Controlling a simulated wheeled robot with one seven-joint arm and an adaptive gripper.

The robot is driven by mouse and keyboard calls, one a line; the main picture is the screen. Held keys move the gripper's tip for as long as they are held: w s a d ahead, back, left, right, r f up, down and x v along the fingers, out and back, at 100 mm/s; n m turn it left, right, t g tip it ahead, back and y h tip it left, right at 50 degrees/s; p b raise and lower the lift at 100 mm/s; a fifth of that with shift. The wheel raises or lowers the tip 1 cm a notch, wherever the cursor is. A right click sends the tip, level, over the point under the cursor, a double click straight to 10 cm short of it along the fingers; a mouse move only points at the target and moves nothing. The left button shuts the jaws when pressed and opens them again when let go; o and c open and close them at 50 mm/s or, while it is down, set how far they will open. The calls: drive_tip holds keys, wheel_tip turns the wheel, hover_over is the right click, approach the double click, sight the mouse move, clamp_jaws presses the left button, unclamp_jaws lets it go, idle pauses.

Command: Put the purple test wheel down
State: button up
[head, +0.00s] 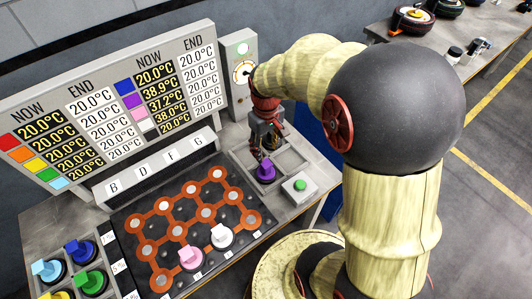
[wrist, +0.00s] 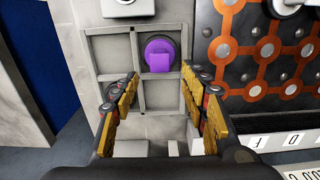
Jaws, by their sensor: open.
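The purple test wheel (head: 265,172) sits in one compartment of a grey divided tray (head: 247,163) on the bench. In the wrist view the purple wheel (wrist: 159,55) is in the upper right compartment of the tray (wrist: 112,30), its square grip block facing the camera. My gripper (head: 263,155) is just above the wheel in the head view. In the wrist view my gripper (wrist: 160,82) has its two yellow-padded fingers spread wide, with nothing between them. The wheel lies beyond the fingertips, apparently free of them. The other visible compartments look empty.
A box with a green button (head: 300,187) stands beside the tray. A dark board with orange-ringed spots (head: 147,247) holds a pink wheel (head: 190,258) and a white wheel (head: 221,237). Several coloured wheels stand at lower left. A temperature display (head: 103,105) and gauge box (head: 241,76) rise behind.

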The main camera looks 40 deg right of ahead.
drive_tip(key=s+a+r+t, duration=0.2)
drive_tip(key=s+a+r, duration=0.4)
drive_tip(key=r, duration=0.3)
drive_tip(key=s+a+r+t, duration=0.3)
drive_tip(key=s+a+r, duration=0.3)
drive_tip(key=r, duration=0.3)
drive_tip(key=shift+s+r+t, duration=0.15)
drive_tip(key=shift+r+t, duration=0.15)
